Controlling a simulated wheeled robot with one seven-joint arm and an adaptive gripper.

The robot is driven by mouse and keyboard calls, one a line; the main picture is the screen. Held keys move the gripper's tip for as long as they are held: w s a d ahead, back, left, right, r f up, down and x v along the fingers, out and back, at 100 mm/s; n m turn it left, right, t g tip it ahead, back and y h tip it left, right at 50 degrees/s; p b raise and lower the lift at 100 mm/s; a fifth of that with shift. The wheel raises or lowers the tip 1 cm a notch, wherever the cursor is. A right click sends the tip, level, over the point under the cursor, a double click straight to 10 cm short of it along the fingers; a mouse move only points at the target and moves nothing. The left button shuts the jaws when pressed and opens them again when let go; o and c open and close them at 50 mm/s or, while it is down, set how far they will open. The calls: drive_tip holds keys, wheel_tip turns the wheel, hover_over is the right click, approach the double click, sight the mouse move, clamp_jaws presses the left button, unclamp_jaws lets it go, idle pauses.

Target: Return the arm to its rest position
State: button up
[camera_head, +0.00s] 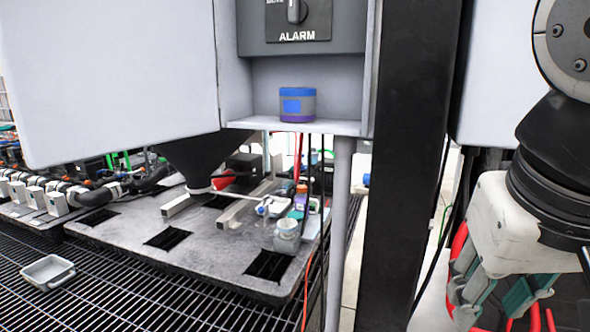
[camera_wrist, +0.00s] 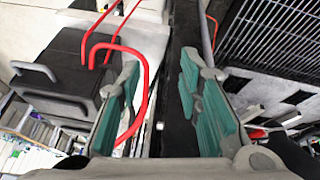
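My gripper (camera_head: 500,303) hangs at the lower right of the head view, below my arm's white wrist, with its fingers partly cut off by the bottom edge. In the wrist view my gripper (camera_wrist: 162,105) shows two teal-padded fingers spread apart. Nothing is held between them. A black post (camera_head: 408,150) stands to the left of my arm in the head view.
A small blue-and-purple jar (camera_head: 297,105) stands on a grey cabinet shelf (camera_head: 290,124) under an ALARM panel (camera_head: 298,20). A grey platform (camera_head: 130,238) with cut-outs and a small grey tray (camera_head: 47,272) are lower left. Red tubing (camera_wrist: 140,115) shows behind my fingers.

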drive_tip(key=s+f+n+g+y, duration=0.25)
drive_tip(key=s+f, duration=0.45)
drive_tip(key=f, duration=0.4)
wheel_tip(320, 180, up, 14)
drive_tip(key=t+p, duration=0.2)
drive_tip(key=p, duration=1)
drive_tip(key=shift+s+d, duration=0.15)
drive_tip(key=shift+d, duration=0.3)
drive_tip(key=shift+m+t+h, duration=0.25)
